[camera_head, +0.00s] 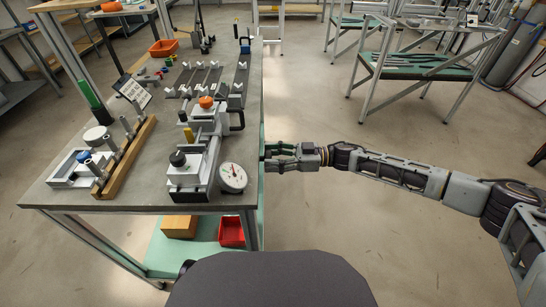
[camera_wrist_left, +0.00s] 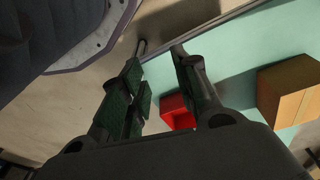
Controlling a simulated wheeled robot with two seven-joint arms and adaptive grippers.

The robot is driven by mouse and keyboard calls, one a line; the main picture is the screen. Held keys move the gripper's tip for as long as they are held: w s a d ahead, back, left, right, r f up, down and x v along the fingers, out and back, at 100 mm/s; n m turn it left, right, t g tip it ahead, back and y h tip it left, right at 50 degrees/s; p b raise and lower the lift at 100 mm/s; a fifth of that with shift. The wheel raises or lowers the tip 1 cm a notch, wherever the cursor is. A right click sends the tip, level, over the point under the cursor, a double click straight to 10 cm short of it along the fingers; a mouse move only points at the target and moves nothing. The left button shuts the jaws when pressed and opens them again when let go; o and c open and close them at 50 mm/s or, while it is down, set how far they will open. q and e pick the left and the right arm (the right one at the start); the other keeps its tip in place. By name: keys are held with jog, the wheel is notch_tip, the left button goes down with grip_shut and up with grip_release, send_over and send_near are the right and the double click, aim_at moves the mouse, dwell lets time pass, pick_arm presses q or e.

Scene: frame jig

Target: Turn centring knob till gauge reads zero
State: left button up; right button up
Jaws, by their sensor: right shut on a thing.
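The jig (camera_head: 200,140) stands on the grey bench. A black round knob (camera_head: 178,158) sits on its near block and an orange knob (camera_head: 206,102) farther back; I cannot tell which one is for centring. The round white dial gauge (camera_head: 232,177) is at the jig's near right; its reading is too small to make out. My right gripper (camera_head: 271,154) is just off the bench's right edge, apart from both knobs and the gauge. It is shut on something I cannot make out. My left gripper (camera_wrist_left: 156,60) is open and empty in the left wrist view, outside the head view.
A wooden rack with pegs (camera_head: 127,158) and a tilted sign (camera_head: 132,90) stand left on the bench. A red bin (camera_head: 231,232) and a wooden box (camera_head: 180,227) are on the lower shelf. The floor right of the bench is clear near my right arm.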

pick_arm(q)
jog(key=shift+f, duration=0.1)
jog(key=shift+s+a+f, duration=0.15)
jog(key=shift+s+f, duration=0.1)
jog(key=shift+f, duration=0.5)
pick_arm(e)
jog(key=shift+s+f+n, duration=0.15)
jog(key=shift+n, duration=2.85)
jog(key=shift+s+f+n, duration=0.1)
jog(key=shift+n, duration=2.9)
pick_arm(q)
jog(key=shift+w, duration=0.1)
pick_arm(e)
jog(key=o, duration=1)
jog(key=shift+c, duration=0.2)
pick_arm(q)
jog(key=shift+w, duration=0.15)
